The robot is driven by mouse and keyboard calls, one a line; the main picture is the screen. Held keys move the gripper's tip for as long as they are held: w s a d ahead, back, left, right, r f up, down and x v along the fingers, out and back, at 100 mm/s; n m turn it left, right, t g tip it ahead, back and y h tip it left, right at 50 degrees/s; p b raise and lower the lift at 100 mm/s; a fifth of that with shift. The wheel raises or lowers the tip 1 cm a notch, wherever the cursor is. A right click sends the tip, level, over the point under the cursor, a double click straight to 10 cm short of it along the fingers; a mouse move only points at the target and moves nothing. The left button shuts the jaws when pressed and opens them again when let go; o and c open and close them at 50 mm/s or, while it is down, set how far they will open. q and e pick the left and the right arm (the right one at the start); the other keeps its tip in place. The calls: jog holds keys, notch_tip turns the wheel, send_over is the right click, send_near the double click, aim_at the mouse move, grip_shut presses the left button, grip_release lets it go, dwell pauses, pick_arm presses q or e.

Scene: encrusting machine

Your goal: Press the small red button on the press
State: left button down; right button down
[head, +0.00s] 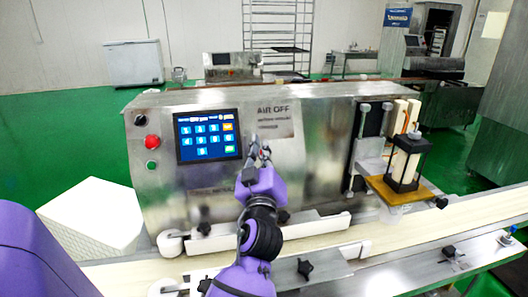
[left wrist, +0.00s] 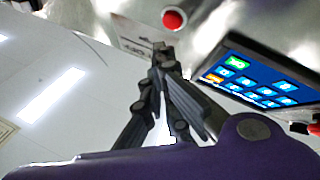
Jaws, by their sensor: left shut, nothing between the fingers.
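In the left wrist view the red button (left wrist: 174,19) lies beyond the fingertips, near the top edge. My left gripper (head: 261,152) is shut and empty, in front of the press and to the right of the screen's lower corner in the head view. In the left wrist view its dark fingers (left wrist: 163,52) come together below the button, with a gap seen between them and it. My right gripper is not in view.
A black knob (head: 140,120) sits above the red button and a green button (head: 151,165) below it. A pale conveyor belt (head: 400,238) runs along the front of the press. A white box (head: 92,215) stands at left. A clamp assembly with a yellow plate (head: 400,190) juts out at right.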

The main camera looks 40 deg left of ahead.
pick_arm(q)
jog(key=shift+s+d+r+p, duration=0.15)
jog(key=shift+s+d+r, duration=0.25)
jog(key=shift+s+d, duration=0.2)
jog(key=shift+s+d+r+p, duration=0.15)
jog(key=shift+s+d+r, duration=0.3)
jog(key=shift+d, duration=0.15)
jog(key=shift+f, duration=0.1)
